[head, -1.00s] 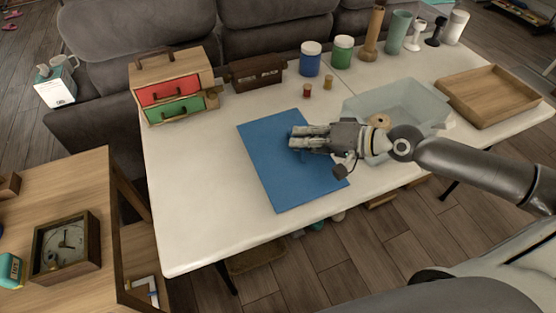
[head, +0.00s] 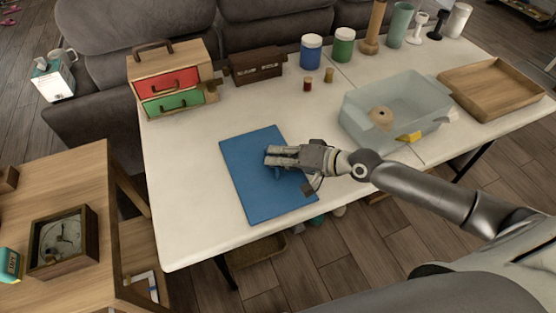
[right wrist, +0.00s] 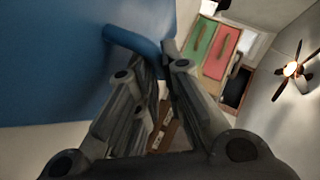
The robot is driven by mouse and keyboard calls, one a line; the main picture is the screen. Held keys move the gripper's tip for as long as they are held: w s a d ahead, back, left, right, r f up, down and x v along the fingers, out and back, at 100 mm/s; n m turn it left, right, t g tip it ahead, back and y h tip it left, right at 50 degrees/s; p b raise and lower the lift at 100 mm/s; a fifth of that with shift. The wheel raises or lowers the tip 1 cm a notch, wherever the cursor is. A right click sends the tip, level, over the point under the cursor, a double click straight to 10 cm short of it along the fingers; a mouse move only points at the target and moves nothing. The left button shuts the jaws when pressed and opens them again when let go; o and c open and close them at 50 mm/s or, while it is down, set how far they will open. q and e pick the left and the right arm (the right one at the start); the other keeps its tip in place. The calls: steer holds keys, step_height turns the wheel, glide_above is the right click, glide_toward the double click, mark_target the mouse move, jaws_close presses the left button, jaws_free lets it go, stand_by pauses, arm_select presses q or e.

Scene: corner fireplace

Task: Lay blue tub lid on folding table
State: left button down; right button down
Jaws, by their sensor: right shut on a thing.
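The blue tub lid (head: 250,190) is a flat blue rectangle over the front middle of the white folding table (head: 190,235). I cannot tell whether it touches the tabletop or hangs just above it. My right gripper (head: 272,158) is over the lid, shut on its raised blue handle. The right wrist view shows the lid (right wrist: 50,60) and its handle (right wrist: 135,42) at the fingertips (right wrist: 160,62). The handle is mostly hidden in the head view. My left gripper is not in view.
A clear tub (head: 365,125) with a round tan thing inside stands on the right. A wooden tray (head: 492,115) is beyond it. A small drawer chest (head: 172,55), a brown box (head: 255,65) and several jars line the back. The table's left part is clear.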

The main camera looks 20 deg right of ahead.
steer(key=shift+r, duration=0.1)
steer(key=c, duration=1.5)
jaws_free()
steer(key=shift+c, duration=0.2)
